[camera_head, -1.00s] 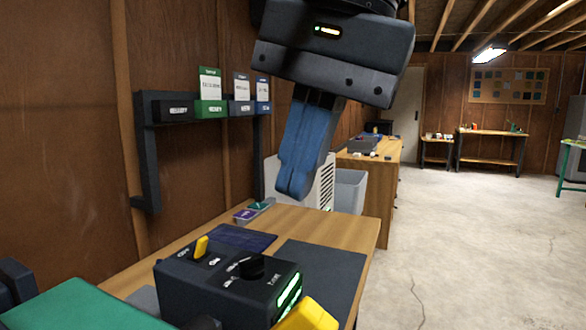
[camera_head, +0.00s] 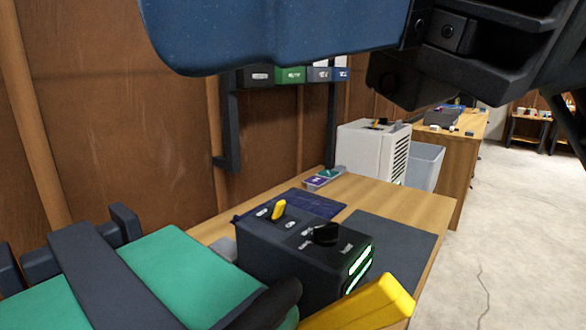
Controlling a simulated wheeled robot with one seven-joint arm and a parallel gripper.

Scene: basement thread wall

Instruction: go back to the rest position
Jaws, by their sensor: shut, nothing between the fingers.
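My gripper (camera_head: 190,38) fills the top of the view, very close to the camera. Its blue fingers point left and its dark body is at the upper right. The fingers are shut with nothing seen between them, and the top of them is cut off by the frame edge. The gripper hangs in the air, apart from the bench.
A black control box (camera_head: 290,262) with a yellow switch, a black knob and green lights sits on the wooden bench (camera_head: 400,200). A green-topped piece (camera_head: 190,275) and a yellow part (camera_head: 370,305) are in front. A white unit (camera_head: 365,150) stands behind. Concrete floor is clear at right.

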